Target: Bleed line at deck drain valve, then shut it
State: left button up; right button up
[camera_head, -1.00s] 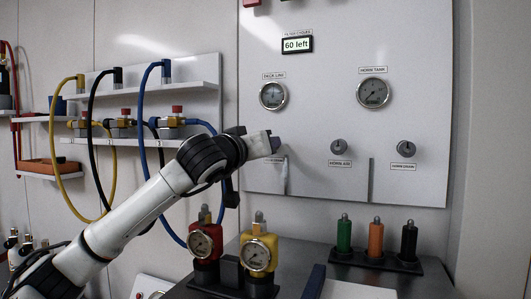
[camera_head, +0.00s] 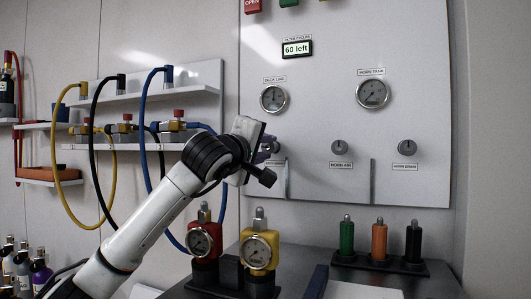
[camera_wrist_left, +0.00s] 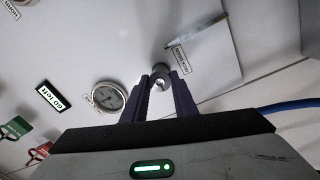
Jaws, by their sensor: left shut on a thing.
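The deck drain valve is a small grey knob (camera_wrist_left: 160,82) low on the white panel (camera_head: 310,60), with its "deck drain" label beside it in the wrist view. In the head view my left gripper (camera_head: 271,147) reaches the panel there and mostly hides the knob and label. In the wrist view the two dark fingers of my left gripper (camera_wrist_left: 160,86) are shut on the knob from both sides. The deck line gauge (camera_head: 273,98) is above the knob; it also shows in the wrist view (camera_wrist_left: 108,96). Its reading is too small to tell. My right gripper is not in view.
A horn air knob (camera_head: 339,147) and a horn drain knob (camera_head: 407,147) are to the right. The display (camera_head: 297,49) reads "60 left". Red (camera_head: 204,240) and yellow (camera_head: 258,252) gauge units stand on the counter below. Hoses hang at left.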

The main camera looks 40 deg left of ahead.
pick_arm(q)
jog(key=n+b, duration=0.1)
jog(key=n, duration=0.3)
jog(key=shift+f, duration=0.2)
jog(key=n, duration=0.2)
jog(key=shift+n+y+b, duration=0.3)
jog(key=shift+n+b, duration=0.05)
jog(key=shift+n, duration=0.05)
jog(key=n, duration=0.2)
jog(key=shift+f+n, duration=0.1)
jog(key=shift+n, duration=0.3)
jog(key=n+b, duration=0.1)
jog(key=n, duration=0.5)
jog(key=shift+w+d+n+g, duration=0.1)
jog(key=shift+d+n+g, duration=0.05)
jog(key=shift+n+g, duration=0.2)
jog(key=shift+n, duration=0.85)
jog(key=n+b, duration=0.1)
jog(key=n, duration=0.4)
jog(key=shift+d, duration=0.15)
jog(key=n, duration=0.3)
jog(key=shift+n+g, duration=0.25)
jog(key=shift+n, duration=1.75)
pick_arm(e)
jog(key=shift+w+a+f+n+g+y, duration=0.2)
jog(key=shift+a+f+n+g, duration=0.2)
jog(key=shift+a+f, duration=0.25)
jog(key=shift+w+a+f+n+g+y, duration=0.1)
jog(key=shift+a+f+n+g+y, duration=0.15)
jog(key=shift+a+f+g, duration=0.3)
